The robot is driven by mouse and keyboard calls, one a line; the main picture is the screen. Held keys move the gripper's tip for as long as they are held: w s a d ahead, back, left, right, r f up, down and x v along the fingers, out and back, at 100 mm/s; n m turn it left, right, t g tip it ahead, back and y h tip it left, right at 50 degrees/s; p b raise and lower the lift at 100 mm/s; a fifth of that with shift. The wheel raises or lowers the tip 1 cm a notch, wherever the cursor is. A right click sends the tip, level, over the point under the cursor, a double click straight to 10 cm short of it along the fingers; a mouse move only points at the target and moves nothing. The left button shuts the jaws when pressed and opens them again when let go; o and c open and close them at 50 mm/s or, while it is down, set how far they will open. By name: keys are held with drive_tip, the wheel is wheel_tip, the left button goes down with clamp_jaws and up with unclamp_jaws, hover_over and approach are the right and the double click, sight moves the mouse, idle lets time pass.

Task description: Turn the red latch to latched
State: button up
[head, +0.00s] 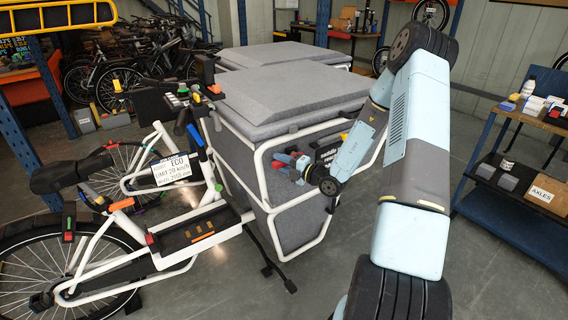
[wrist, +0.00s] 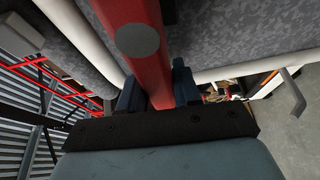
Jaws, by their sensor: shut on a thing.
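The red latch (wrist: 160,80) is a thick red bar with a grey round spot, running up from between my fingers in the wrist view. My gripper (wrist: 156,92) has one dark blue finger on each side of the bar and is shut on it. In the head view my gripper (head: 290,166) is at the front side of the grey cargo box (head: 238,172) of the white-framed bike. Only a small red bit of the latch shows there, and its turn position cannot be told.
White frame tubes (wrist: 85,32) run close beside my gripper. A dark panel with lettering (head: 330,151) is just right of it.

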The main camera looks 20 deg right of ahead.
drive_tip(key=shift+f, duration=0.1)
clamp_jaws()
